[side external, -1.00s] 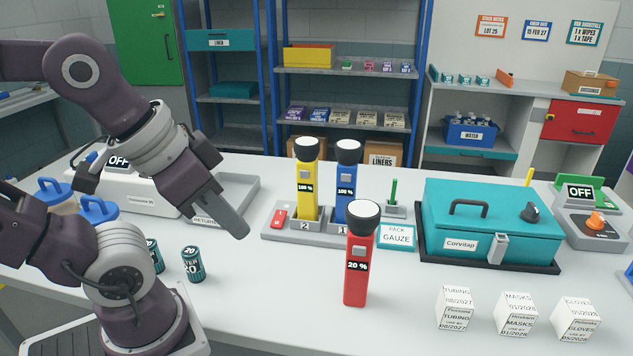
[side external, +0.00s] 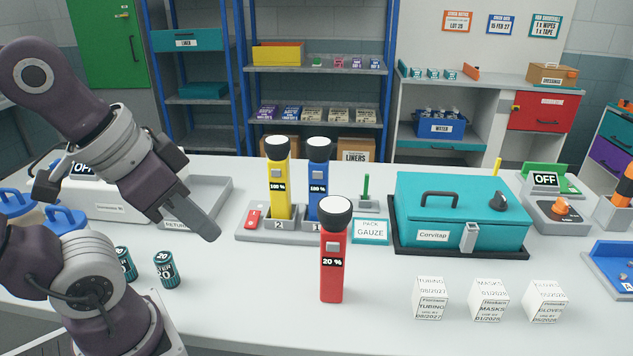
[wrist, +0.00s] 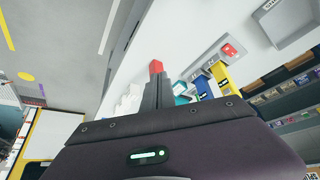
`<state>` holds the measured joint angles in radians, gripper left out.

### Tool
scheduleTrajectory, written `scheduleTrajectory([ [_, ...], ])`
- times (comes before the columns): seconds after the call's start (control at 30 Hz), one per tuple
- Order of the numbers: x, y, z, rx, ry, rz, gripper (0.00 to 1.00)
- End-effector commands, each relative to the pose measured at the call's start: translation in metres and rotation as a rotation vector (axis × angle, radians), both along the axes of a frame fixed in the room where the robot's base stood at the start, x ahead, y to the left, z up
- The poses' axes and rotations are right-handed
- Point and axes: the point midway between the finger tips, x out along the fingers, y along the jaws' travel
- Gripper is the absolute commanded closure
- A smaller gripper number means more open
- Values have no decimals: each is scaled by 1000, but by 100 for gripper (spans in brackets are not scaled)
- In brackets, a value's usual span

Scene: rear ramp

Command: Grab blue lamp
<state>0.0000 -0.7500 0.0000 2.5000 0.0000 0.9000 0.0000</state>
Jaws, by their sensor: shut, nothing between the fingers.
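The blue lamp (side external: 319,178) stands upright in the right slot of a grey dock (side external: 262,235), with a dark head on top and a "100 %" label. Its lower end is partly hidden by the red lamp's head. A yellow lamp (side external: 280,190) marked "100 %" stands in the slot to its left. A red lamp (side external: 332,265) marked "20 %" stands on the table in front. My gripper (side external: 212,232) is shut and empty, above the table left of the dock and lamps. In the wrist view my gripper (wrist: 158,92) points toward the red lamp (wrist: 156,67).
A green-blue Corvitap box (side external: 458,215) sits right of the dock, with a gauze card (side external: 370,231) between. White cartons (side external: 430,300) stand at the front right. Dark cans (side external: 167,270) stand near my arm. A grey returns tray (side external: 215,195) lies behind my gripper.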

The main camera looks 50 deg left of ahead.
Motion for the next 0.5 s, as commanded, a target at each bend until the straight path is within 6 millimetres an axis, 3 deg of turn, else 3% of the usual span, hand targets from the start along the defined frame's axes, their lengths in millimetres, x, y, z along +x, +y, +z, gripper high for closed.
scheduleTrajectory([
  [0.3, 0, 0, 0, 0, 0, 0, 98],
  [0.5, 0, 0, 0, 0, 0, 0, 59],
])
